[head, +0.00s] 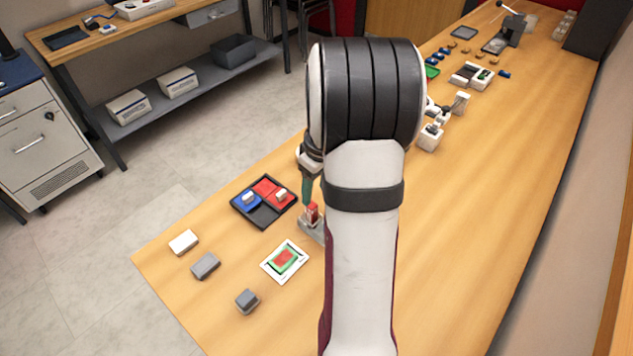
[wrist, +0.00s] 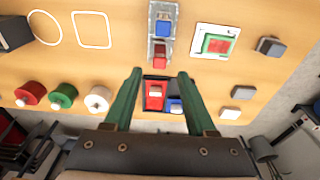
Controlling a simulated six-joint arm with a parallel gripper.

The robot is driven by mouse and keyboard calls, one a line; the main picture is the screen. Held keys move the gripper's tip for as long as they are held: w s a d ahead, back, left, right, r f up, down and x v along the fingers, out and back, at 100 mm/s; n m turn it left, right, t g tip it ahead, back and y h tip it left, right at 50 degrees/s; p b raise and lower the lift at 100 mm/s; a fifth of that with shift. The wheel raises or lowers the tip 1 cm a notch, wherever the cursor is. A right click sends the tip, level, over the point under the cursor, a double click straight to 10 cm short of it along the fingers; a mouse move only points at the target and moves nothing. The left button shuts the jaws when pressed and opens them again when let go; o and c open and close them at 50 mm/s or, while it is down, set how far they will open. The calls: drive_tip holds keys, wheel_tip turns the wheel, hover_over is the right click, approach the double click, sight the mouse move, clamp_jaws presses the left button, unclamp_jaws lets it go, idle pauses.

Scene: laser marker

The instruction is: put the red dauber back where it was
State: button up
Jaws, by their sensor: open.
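A red block (head: 313,211) stands on a grey holder (head: 311,231), partly hidden by my arm. The wrist view shows this red block (wrist: 160,55) beside a blue one (wrist: 163,27). A black tray (head: 268,224) has red and blue sections, each bearing a small white block: one on red (head: 281,195), one on blue (head: 248,198). I cannot tell whether the holder's red block or the white block on red is the red dauber. My gripper (wrist: 159,73) is open, with nothing visibly held. In the head view, its green finger is close to the holder's red block.
A white-framed card (head: 270,264) with red on green lies near the tray. A white block (head: 183,242) and grey blocks (head: 205,266) (head: 247,301) lie near the table edge. Red (wrist: 30,92), green (wrist: 63,96) and white (wrist: 97,98) round items stand at left in the wrist view.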

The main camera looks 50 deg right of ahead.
drive_tip(key=s+a+r+m, duration=0.1)
drive_tip(key=a+r, duration=0.3)
drive_tip(key=a, duration=0.3)
drive_tip(key=a+r+m, duration=0.1)
drive_tip(key=a+r, duration=0.3)
drive_tip(key=a, duration=0.4)
drive_tip(key=s+a+m+g+y, duration=0.1)
drive_tip(key=s+a+m, duration=0.2)
drive_tip(key=s+a, duration=1.1)
drive_tip(key=shift+s+a+r+m+g+y, duration=0.3)
drive_tip(key=shift+s+a+y, duration=0.1)
drive_tip(key=shift+a, duration=0.35)
